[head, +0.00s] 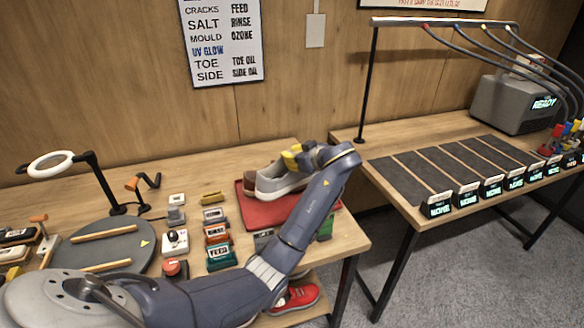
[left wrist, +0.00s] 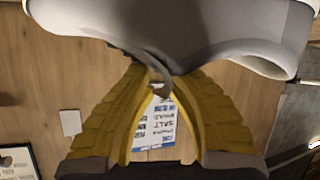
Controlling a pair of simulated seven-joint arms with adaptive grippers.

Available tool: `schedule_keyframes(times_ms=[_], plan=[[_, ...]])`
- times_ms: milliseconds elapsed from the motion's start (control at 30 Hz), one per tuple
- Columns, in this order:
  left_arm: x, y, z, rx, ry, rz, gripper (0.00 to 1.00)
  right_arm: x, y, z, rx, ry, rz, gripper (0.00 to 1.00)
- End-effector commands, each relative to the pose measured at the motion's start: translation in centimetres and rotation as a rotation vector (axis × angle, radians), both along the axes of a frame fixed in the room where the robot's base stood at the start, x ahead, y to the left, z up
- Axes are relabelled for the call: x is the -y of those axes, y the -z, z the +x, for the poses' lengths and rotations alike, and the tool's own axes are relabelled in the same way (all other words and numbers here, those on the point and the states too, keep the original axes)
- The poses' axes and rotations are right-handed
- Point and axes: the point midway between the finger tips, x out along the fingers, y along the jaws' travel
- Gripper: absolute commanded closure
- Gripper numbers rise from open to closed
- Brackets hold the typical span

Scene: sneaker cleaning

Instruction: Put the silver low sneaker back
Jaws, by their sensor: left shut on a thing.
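The silver low sneaker (head: 280,181), grey with a pale sole, is at the red mat (head: 262,212) on the left table; I cannot tell whether it touches the mat. My left gripper (head: 298,158), with yellow fingers, is at its upper right end. In the left wrist view the sneaker (left wrist: 190,28) fills the top, and the yellow fingers (left wrist: 156,84) converge on a thin grey part of it. My right gripper is not in view.
A red shoe (head: 297,297) sits on a shelf below the table. A grey turntable (head: 104,243), a ring lamp (head: 50,164) and several labelled blocks (head: 220,256) crowd the left. A second table with dark mats (head: 412,177) stands right, across a gap. A wall poster (head: 221,42) hangs behind.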

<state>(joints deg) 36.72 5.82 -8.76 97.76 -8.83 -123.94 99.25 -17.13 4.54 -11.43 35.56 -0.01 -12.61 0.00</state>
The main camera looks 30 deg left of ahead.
Motion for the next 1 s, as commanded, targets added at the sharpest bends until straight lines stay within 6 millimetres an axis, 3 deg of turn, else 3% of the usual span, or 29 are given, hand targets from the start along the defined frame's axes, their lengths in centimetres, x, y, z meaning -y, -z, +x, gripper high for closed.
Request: schedule_keyframes(times_ms=[400, 700, 733, 900, 1000], plan=[[0.0, 3.9, 0.0, -0.001, 0.001, 0.002, 1.0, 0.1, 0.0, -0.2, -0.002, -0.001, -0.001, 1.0], [0.0, 4.3, 0.0, 0.001, 0.0, 0.0, 1.0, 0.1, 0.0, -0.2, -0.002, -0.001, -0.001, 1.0], [0.0, 4.4, 0.0, 0.0, 0.0, -0.001, 0.83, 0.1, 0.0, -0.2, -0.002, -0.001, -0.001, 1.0], [0.0, 4.4, 0.0, 0.0, 0.0, -0.001, 0.63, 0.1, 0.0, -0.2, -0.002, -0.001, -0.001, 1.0], [0.0, 4.4, 0.0, 0.0, 0.0, -0.001, 0.61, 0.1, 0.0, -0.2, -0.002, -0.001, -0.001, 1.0]])
